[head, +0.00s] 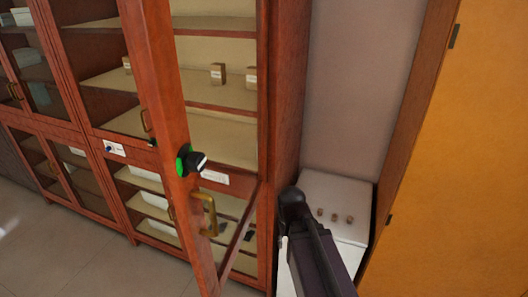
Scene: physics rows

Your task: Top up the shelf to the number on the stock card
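The shelf (200,90) is inside a reddish-brown wooden cabinet, behind a door frame that stands open toward me. Small brown boxes with pale labels stand on it: one in the middle (217,74), one at the right (251,78) and one farther left (127,65). A white card (215,177) is on the cabinet front below, and another white card (114,148) is farther left; their writing is too small to read. Three small brown items (334,217) stand on a white surface at the right.
Lower shelves hold white bins (155,201). An orange-yellow panel (465,150) closes off the right. Grey floor (80,262) is clear at lower left.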

